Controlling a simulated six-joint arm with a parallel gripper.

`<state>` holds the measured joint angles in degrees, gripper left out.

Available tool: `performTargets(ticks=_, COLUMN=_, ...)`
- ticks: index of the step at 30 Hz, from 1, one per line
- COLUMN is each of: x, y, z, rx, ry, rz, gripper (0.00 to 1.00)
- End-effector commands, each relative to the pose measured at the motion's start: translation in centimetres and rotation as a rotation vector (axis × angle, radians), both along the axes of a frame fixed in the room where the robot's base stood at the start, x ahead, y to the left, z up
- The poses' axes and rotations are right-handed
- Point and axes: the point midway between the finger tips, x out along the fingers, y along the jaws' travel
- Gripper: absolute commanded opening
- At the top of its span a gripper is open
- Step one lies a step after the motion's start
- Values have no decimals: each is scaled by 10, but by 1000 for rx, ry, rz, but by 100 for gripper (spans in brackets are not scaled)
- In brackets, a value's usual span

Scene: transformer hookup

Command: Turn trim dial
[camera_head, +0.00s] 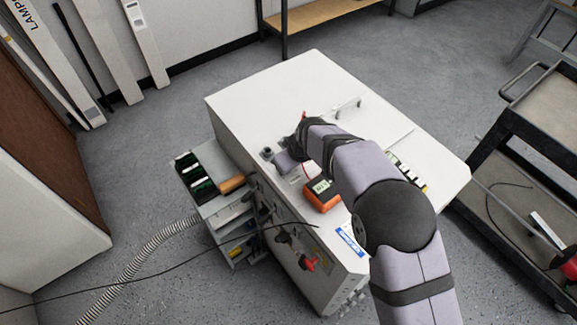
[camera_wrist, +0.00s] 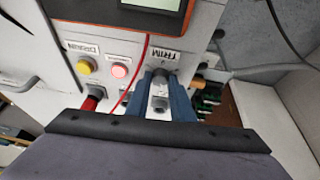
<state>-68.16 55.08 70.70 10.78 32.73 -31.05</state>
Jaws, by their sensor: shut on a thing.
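The trim dial (camera_wrist: 159,76) is a small grey knob under the printed TRIM label (camera_wrist: 166,57) in the wrist view. My gripper (camera_wrist: 160,86) has its two blue fingers on either side of the dial and is shut on it. The fingers hide the dial's sides, and I cannot make out a pointer mark. In the head view, my gripper (camera_head: 283,160) is at the left part of the white cabinet (camera_head: 285,85), and my wrist hides the dial there.
A yellow button (camera_wrist: 84,66), a pink button (camera_wrist: 119,71) and a red-handled part (camera_wrist: 92,101) sit beside the dial. A thin red wire (camera_wrist: 143,65) runs close to my fingers. An orange meter (camera_head: 322,194) sits on the cabinet. A black cart (camera_head: 530,150) stands right.

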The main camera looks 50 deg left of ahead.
Motion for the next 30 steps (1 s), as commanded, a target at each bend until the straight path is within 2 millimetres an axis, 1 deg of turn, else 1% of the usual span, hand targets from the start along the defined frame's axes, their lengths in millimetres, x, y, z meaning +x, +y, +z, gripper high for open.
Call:
performTargets(ticks=5, x=3, y=1, z=-4, rx=3, ry=-1, rz=106, gripper=0)
performTargets(ticks=12, x=4, y=1, z=-4, rx=4, ry=-2, rz=272, gripper=0)
performTargets(ticks=18, x=5, y=1, z=-2, rx=2, ry=-2, rz=380, gripper=0)
performTargets(ticks=24, x=5, y=1, z=0, rx=3, ry=-3, rz=437, gripper=0)
performTargets(ticks=30, x=5, y=1, z=1, rx=2, ry=-1, rz=449, gripper=0)
